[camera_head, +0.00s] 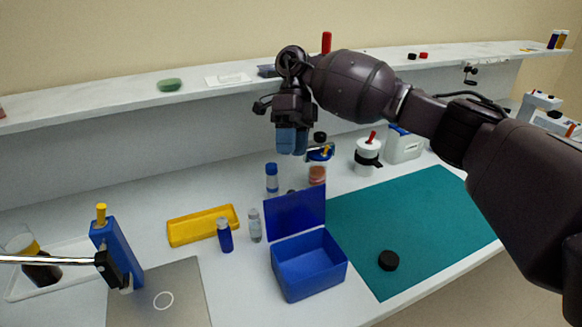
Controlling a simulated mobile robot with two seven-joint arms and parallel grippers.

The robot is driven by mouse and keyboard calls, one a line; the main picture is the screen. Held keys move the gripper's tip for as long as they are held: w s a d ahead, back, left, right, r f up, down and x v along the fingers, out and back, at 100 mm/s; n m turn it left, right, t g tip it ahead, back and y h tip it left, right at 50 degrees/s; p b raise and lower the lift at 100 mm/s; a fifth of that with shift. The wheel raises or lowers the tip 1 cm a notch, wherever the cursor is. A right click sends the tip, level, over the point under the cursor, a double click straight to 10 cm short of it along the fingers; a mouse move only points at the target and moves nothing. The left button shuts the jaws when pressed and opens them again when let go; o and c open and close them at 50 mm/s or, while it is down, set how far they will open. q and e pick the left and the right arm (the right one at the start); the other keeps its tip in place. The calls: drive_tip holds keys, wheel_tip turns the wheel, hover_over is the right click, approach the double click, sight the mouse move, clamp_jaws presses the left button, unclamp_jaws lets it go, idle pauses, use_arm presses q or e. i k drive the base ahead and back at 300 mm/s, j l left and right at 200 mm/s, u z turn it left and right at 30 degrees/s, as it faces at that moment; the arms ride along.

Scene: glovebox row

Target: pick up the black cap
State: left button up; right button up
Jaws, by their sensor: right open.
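A round black cap (388,260) lies flat on the teal mat (440,215), near the mat's front edge and right of the open blue box. My right gripper (292,142), with blue fingers pointing down, hangs over the back of the bench, well up and left of the cap. It is open and I see nothing held in it. My left gripper is not in view.
The blue box (310,270) stands with its lid raised, left of the mat. A white pot (367,158) and a jar (317,174) stand behind the mat. Small bottles and a yellow tray (203,226) are further left. The mat around the cap is clear.

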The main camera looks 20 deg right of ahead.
sight(388, 261)
drive_tip(key=k, duration=1)
